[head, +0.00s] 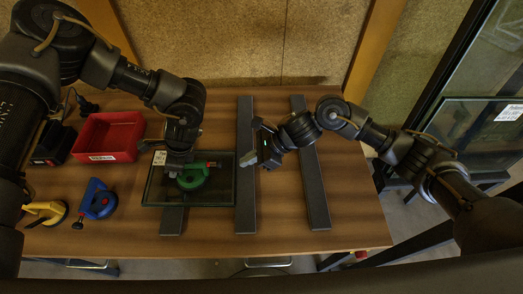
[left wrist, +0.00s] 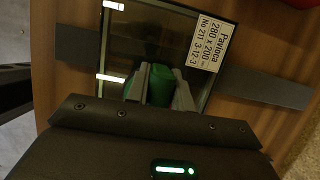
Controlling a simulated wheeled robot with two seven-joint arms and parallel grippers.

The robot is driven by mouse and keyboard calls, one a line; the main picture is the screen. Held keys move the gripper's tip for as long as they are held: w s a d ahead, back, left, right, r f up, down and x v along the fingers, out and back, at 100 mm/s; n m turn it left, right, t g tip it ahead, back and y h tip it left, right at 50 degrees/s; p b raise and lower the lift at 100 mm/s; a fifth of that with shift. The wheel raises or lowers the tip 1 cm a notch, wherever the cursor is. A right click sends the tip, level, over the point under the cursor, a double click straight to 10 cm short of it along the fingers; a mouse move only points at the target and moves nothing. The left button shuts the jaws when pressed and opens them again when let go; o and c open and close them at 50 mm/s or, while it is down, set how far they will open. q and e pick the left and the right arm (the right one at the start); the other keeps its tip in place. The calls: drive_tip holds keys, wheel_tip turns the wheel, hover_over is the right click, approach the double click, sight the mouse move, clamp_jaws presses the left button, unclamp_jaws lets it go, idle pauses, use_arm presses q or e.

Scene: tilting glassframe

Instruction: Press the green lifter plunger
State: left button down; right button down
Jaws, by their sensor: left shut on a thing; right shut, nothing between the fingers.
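The green lifter (head: 192,180) sits on a small dark glass pane (head: 222,190), with a red part, seemingly its plunger (head: 213,164), sticking out to the right. My left gripper (head: 180,168) comes down over the lifter and partly hides it. In the left wrist view its two fingers are closed on the green handle (left wrist: 158,86), and the pane (left wrist: 118,55) with a white label lies beyond. My right gripper (head: 246,161) is shut and empty, just right of the pane and apart from the red plunger.
The pane lies across dark padded bars (head: 245,215) on the wooden table; another bar (head: 317,200) is to the right. A blue lifter (head: 96,200), a yellow lifter (head: 46,211) and a red bin (head: 107,137) stand left. A glass frame (head: 470,125) stands right.

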sight(219, 162)
drive_tip(key=shift+a, duration=2.25)
drive_tip(key=shift+a+r, duration=0.1)
drive_tip(key=shift+a, duration=1.55)
use_arm(q)
drive_tip(key=shift+d, duration=0.1)
use_arm(e)
drive_tip(key=d+r, duration=0.6)
drive_tip(key=d, duration=0.5)
drive_tip(key=shift+d+r, duration=0.15)
drive_tip(key=shift+d, duration=0.1)
